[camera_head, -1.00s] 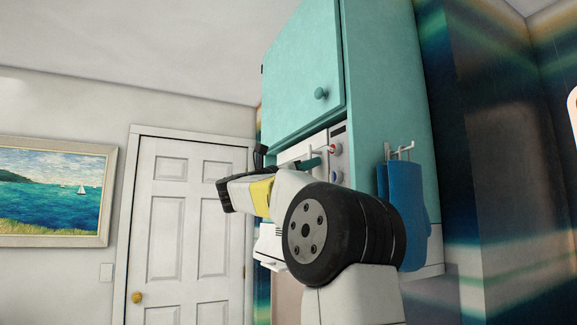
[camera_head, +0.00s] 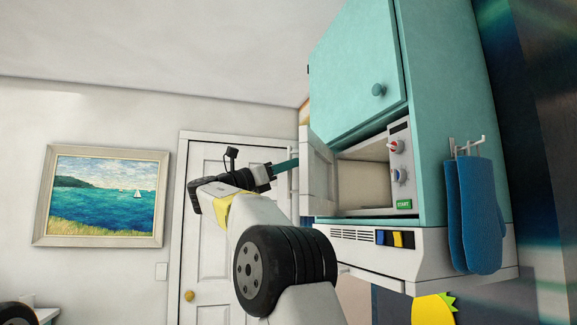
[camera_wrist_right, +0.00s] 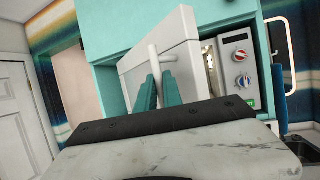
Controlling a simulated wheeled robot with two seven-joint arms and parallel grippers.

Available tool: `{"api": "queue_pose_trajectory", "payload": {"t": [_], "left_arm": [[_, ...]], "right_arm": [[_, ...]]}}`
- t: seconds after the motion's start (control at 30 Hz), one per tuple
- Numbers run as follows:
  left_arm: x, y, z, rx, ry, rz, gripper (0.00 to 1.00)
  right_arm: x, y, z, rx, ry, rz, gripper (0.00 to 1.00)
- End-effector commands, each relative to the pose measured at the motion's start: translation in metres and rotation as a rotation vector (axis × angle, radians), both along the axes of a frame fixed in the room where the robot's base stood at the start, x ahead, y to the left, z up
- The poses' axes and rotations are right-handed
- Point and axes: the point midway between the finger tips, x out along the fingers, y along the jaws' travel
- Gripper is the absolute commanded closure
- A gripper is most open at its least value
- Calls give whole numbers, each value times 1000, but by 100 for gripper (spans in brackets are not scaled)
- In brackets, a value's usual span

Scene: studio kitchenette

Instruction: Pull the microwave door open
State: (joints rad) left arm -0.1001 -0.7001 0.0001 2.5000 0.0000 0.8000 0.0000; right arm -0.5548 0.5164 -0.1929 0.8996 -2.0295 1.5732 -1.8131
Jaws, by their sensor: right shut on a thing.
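The white microwave (camera_head: 405,172) sits in a recess of the teal cabinet, with knobs and a green start button on its right panel. Its door (camera_head: 317,178) stands open, swung out on its left side, and part of the pale inside shows. The door (camera_wrist_right: 185,45) also shows in the right wrist view with its light bar handle (camera_wrist_right: 154,60). My right gripper (camera_head: 288,164) reaches the handle from the left. In the right wrist view its teal fingers (camera_wrist_right: 158,88) are shut on the handle, one on each side. My left gripper is not in view.
The teal cabinet door (camera_head: 355,75) above is closed. A white vented hood (camera_head: 375,255) is below the microwave. Blue oven mitts (camera_head: 473,215) hang on the cabinet's right side. A white room door (camera_head: 210,240) and a framed painting (camera_head: 105,195) are behind.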

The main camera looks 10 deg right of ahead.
Motion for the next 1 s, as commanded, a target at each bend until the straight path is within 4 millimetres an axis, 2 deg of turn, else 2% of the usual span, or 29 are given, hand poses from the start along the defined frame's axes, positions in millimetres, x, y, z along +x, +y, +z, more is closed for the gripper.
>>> {"api": "queue_pose_trajectory", "payload": {"t": [0.4, 1.0], "left_arm": [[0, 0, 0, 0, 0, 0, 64], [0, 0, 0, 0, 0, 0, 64]], "right_arm": [[26, 24, 0, -1, -1, -1, 100], [31, 27, 1, 0, 0, -1, 100]]}}
